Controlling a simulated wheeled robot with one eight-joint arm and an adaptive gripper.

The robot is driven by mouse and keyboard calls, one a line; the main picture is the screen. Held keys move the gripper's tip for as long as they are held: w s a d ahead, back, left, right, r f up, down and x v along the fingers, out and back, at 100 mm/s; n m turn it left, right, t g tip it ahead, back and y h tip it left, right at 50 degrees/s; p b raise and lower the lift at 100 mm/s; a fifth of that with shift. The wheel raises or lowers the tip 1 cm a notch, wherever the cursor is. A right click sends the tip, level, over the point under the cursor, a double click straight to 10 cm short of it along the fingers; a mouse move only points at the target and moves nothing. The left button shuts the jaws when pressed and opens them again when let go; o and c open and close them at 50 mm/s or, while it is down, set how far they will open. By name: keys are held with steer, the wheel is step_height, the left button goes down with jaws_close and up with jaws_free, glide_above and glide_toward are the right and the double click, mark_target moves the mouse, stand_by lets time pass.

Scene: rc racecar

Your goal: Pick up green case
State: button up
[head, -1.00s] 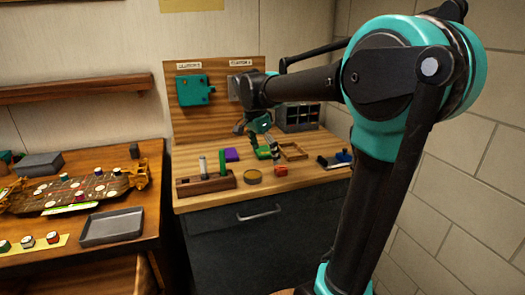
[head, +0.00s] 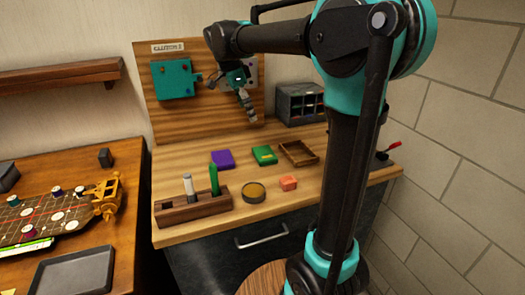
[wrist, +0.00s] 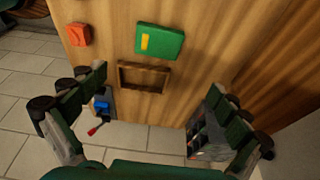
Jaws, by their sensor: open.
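The green case (head: 264,155) is a small flat green block with a yellow mark, lying on the wooden worktop. It also shows near the top of the wrist view (wrist: 160,41), lying flat and fully visible. My gripper (head: 244,102) is raised above the worktop in front of the wooden back panel, apart from the case. In the wrist view my gripper (wrist: 158,80) has its two fingers spread wide with nothing between them.
An empty wooden tray (head: 298,152) lies right of the case, a purple block (head: 222,159) left. Nearer are a red block (head: 288,183), a round tin (head: 253,193) and a wooden holder (head: 194,205). A grey drawer unit (head: 300,104) stands behind.

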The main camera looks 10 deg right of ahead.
glide_above(264, 153)
steer(key=a, duration=0.2)
step_height(264, 153, down, 11)
steer(key=shift+w+a+r, duration=0.1)
steer(key=shift+w, duration=0.05)
steer(key=shift+x, duration=2.85)
steer(key=c, duration=1)
